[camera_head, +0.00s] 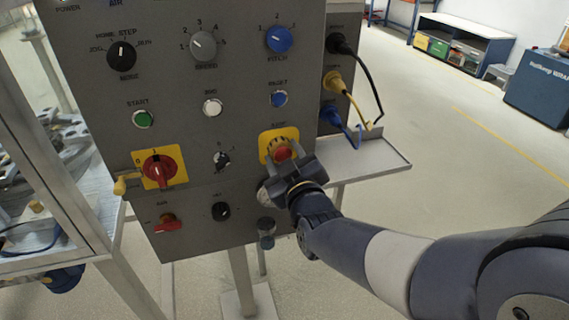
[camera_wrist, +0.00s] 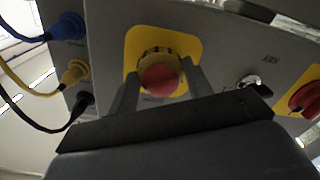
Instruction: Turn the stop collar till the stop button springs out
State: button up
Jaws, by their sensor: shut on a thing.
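The red stop button (camera_head: 283,153) sits on a yellow plate (camera_head: 292,134) at the lower right of the grey panel. I cannot tell from these views how far the button stands out. The lower part of the collar is hidden behind the button and fingers.
Left of the collar is a small key switch (camera_head: 221,160), then a red rotary switch (camera_head: 160,169) on yellow. Black, yellow and blue cables plug into the panel's right side, above a shelf (camera_head: 375,160). Open floor lies to the right.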

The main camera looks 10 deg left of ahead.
jog(key=m+b, duration=0.1)
jog(key=b, duration=0.1)
jog(key=m+b, duration=0.2)
jog(key=shift+f+m, duration=0.3)
jog(key=m+b, duration=0.1)
jog(key=m, duration=0.1)
jog(key=m+b, duration=0.1)
jog(key=b, duration=0.1)
jog(key=shift+r+m, duration=0.2)
jog(key=shift+m, duration=0.2)
jog(key=shift+b, duration=0.35)
jog(key=o, duration=1)
jog(key=shift+r, duration=0.1)
jog(key=p+v, duration=0.1)
jog(key=v, duration=1)
jog(key=shift+a+p, duration=0.15)
jog(key=shift+p, duration=0.25)
jog(key=shift+w, duration=0.1)
jog(key=b+x, duration=0.1)
jog(key=x, duration=0.9)
jog(key=shift+w+a+b, duration=0.15)
jog(key=shift+w+b, duration=0.15)
